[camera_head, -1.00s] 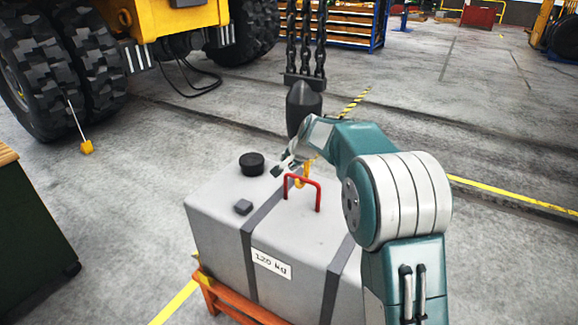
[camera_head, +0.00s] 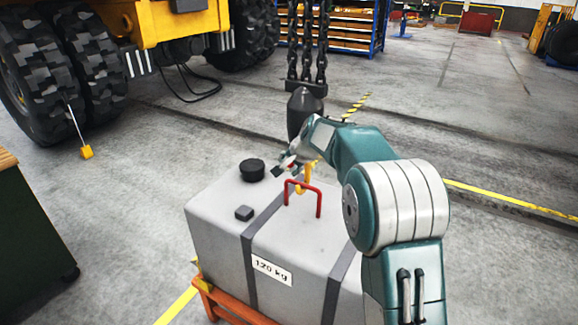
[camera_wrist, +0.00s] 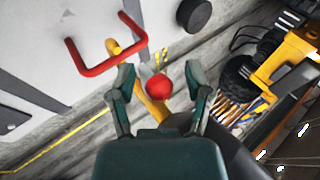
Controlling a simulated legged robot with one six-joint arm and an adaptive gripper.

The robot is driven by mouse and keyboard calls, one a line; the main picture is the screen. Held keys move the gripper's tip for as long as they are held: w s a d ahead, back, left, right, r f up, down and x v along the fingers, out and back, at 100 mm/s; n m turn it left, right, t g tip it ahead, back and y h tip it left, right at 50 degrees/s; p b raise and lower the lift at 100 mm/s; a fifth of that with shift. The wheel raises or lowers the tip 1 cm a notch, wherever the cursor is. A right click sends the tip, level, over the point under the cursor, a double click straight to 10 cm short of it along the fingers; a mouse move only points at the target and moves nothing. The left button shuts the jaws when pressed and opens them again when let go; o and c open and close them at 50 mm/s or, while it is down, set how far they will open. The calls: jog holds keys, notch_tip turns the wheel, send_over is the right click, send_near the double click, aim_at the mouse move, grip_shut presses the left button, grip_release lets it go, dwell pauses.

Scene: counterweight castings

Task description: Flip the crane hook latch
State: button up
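The yellow crane hook (camera_head: 308,172) hangs below the dark hook block (camera_head: 304,112), at the red lifting handle (camera_head: 319,201) on top of the grey counterweight (camera_head: 295,250) marked 120 kg. In the wrist view the hook's curved end (camera_wrist: 113,47) overlaps the red handle (camera_wrist: 96,67); whether they touch is unclear. A red ball (camera_wrist: 158,87), apparently the latch's knob, sits in front of the hook's shank (camera_wrist: 152,107). My gripper (camera_wrist: 160,72) is open, one finger on each side of the ball, with visible gaps. In the head view my gripper (camera_head: 286,166) is just left of the hook.
Chains (camera_head: 306,50) run up from the hook block. The counterweight has a black round cap (camera_head: 252,170) and rests on an orange stand (camera_head: 240,308). A yellow vehicle with large tyres (camera_head: 35,75) stands at back left. The floor on the right is mostly clear.

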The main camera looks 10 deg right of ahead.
jog(key=v, duration=1.2)
jog(key=shift+f, duration=0.1)
